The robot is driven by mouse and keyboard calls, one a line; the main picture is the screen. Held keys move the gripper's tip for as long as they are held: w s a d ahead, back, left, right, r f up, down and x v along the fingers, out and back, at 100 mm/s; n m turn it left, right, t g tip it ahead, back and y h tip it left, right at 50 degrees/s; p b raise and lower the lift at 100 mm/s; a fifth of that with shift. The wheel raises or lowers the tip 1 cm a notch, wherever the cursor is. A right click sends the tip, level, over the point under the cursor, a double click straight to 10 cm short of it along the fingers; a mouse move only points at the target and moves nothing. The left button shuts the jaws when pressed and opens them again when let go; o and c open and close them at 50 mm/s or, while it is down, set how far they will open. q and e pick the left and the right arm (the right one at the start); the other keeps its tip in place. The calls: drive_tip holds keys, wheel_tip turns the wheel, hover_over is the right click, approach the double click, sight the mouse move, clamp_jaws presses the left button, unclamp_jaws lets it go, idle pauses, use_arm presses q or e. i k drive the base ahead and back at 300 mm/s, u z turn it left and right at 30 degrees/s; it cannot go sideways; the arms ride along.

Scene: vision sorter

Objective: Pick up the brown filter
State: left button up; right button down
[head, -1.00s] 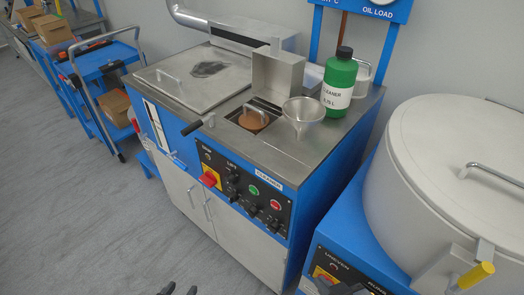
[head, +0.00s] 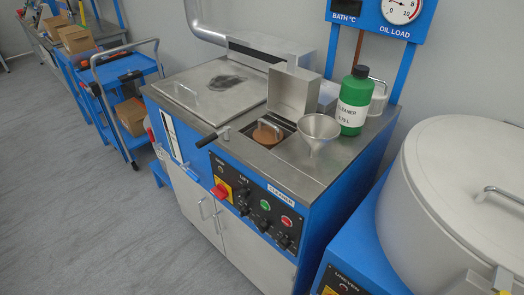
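The brown filter (head: 267,136) is a round brown piece with a metal handle on top. It sits in a square opening in the steel top of the blue cleaner machine (head: 228,131). A small metal lid (head: 293,91) stands raised behind the opening. How deep the filter reaches is hidden. Neither of my grippers shows in the head view now.
A metal funnel (head: 318,128) stands just right of the opening, with a green cleaner bottle (head: 353,103) behind it. A black lever handle (head: 208,139) sticks out at the front edge. A large white drum (head: 455,190) stands at the right. Grey floor (head: 90,220) is clear at the left.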

sight(270, 135)
drive_tip(key=u, duration=1.95)
drive_tip(key=i, duration=1)
drive_tip(key=z, duration=2.85)
